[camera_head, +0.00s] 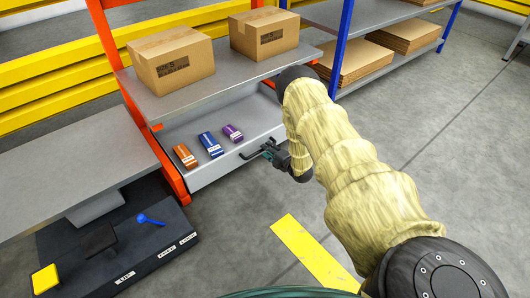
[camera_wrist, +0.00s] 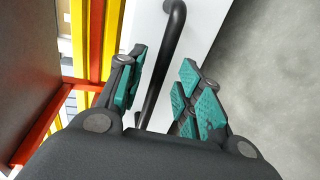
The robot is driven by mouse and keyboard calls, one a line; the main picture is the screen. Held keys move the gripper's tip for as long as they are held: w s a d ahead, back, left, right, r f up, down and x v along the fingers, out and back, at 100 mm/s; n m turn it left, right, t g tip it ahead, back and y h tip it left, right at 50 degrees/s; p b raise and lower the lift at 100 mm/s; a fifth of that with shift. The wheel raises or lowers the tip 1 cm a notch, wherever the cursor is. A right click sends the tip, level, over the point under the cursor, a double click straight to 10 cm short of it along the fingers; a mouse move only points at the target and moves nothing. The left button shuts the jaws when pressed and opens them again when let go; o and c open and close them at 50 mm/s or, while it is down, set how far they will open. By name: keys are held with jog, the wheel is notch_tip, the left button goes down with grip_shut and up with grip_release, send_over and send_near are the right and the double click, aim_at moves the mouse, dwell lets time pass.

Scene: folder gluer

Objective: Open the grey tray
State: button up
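The grey tray (camera_head: 262,124) sits under the grey shelf of the orange-framed rack, with its front part showing beyond the shelf. An orange box (camera_head: 185,156), a blue box (camera_head: 210,145) and a purple box (camera_head: 233,133) lie in it. Its dark handle (camera_head: 250,154) sticks out from the front face. My gripper (camera_head: 272,152) is at the right end of this handle. In the wrist view, the black bar handle (camera_wrist: 167,62) passes between the open green-padded fingers of my gripper (camera_wrist: 160,90), with visible gaps on both sides.
Two cardboard boxes (camera_head: 171,60) (camera_head: 265,33) stand on the shelf above the tray. A dark bench unit (camera_head: 130,245) with a blue lever (camera_head: 150,220) is at the lower left. A blue-posted rack with cardboard stacks (camera_head: 363,62) is behind. Floor in front is clear.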

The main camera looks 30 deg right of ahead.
jog(key=shift+b+x, duration=0.35)
jog(key=shift+x, duration=0.95)
grip_shut()
